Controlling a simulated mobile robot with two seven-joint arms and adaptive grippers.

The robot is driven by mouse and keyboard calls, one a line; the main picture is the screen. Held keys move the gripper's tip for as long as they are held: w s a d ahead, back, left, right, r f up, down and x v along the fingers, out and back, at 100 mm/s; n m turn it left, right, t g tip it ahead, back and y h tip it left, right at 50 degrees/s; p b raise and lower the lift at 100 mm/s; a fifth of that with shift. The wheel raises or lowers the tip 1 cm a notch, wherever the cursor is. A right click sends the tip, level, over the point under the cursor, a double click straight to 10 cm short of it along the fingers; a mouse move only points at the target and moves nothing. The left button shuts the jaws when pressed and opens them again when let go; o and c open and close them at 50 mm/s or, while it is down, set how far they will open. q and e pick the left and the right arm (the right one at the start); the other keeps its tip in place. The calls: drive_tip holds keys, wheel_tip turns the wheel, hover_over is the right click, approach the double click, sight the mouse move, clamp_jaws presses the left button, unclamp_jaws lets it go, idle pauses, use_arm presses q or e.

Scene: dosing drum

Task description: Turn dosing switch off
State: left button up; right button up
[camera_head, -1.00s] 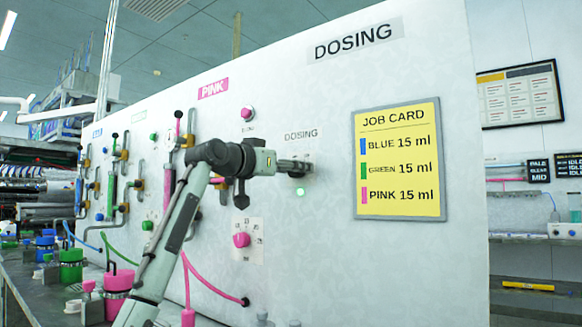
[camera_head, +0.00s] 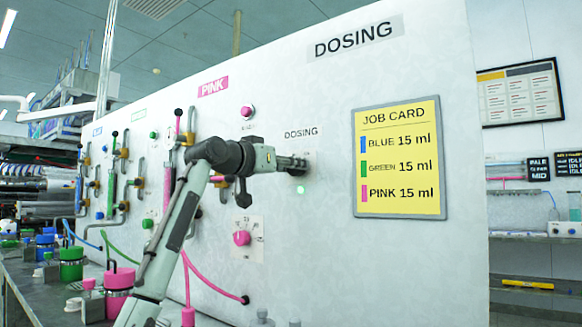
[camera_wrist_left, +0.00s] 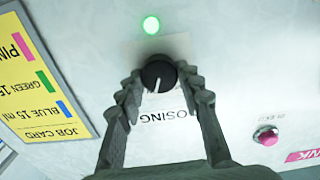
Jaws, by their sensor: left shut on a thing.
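The dosing switch (camera_wrist_left: 159,74) is a round black knob with a white pointer line, on the white panel in the left wrist view. My left gripper (camera_wrist_left: 158,82) has its two fingers on either side of the knob, shut on it. In the head view my left gripper (camera_head: 296,164) reaches the panel just below the DOSING label (camera_head: 301,133) and hides the knob. A lit green lamp (camera_head: 301,189) sits beside the switch, and it also shows in the left wrist view (camera_wrist_left: 151,25). My right gripper is not in view.
A yellow job card (camera_head: 399,160) hangs right of the switch. A pink button (camera_head: 247,111) and a pink knob (camera_head: 242,238) are on the panel to the left. Pink (camera_head: 119,281) and green (camera_head: 71,265) containers stand on the bench at lower left.

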use_arm(q)
drive_tip(key=n, duration=1)
drive_tip(key=shift+f+n, duration=0.15)
drive_tip(key=shift+n, duration=0.15)
idle(0.5)
drive_tip(key=o, duration=1.1)
drive_tip(key=shift+o, duration=0.2)
drive_tip(key=shift+a, duration=0.15)
drive_tip(key=v, duration=1.1)
drive_tip(key=shift+s+a, duration=0.2)
drive_tip(key=shift+s, duration=0.15)
drive_tip(key=shift+s, duration=0.1)
